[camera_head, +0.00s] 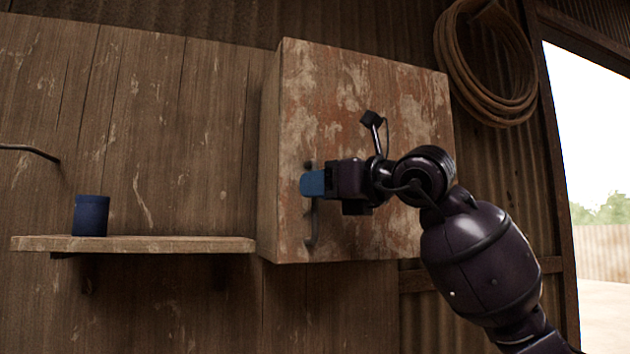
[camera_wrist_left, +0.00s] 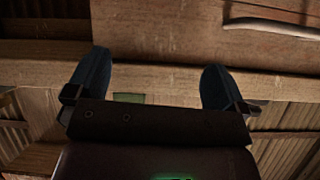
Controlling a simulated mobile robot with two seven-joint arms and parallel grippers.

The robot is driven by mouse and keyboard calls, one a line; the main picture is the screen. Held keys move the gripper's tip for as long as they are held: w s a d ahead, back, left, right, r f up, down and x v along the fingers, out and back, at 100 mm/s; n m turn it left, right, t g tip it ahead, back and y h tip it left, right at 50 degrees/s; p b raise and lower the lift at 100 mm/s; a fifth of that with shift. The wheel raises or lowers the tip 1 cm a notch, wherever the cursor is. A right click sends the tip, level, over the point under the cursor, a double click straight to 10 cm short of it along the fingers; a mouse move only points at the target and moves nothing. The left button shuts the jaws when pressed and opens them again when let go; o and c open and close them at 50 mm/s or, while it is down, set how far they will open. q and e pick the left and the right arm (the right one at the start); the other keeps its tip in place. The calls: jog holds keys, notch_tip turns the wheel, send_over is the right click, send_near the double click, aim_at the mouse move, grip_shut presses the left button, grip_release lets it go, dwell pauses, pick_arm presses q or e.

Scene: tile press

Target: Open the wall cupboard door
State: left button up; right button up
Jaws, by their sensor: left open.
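The wall cupboard (camera_head: 400,105) is a worn wooden box with flaking reddish paint, and its door appears closed in the head view. A dark vertical handle (camera_head: 312,232) is on the door's left part. My right gripper (camera_head: 312,185) is at the handle, its blue fingers over the handle's upper half. The fingers hide that stretch of the handle, and I cannot tell whether they are closed around it. My left gripper (camera_wrist_left: 155,88) shows only in the left wrist view, with its two blue fingers wide apart and nothing between them.
A wooden shelf (camera_head: 150,244) left of the cupboard carries a dark blue cup (camera_head: 91,215). A coiled hose (camera_head: 487,65) hangs at the upper right. A bent metal rod (camera_head: 30,150) sticks out at the far left. A bright opening is at the right edge.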

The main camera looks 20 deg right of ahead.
jog(key=shift+w+a, duration=0.35)
jog(key=shift+w, duration=0.15)
jog(key=shift+c, duration=0.4)
grip_shut()
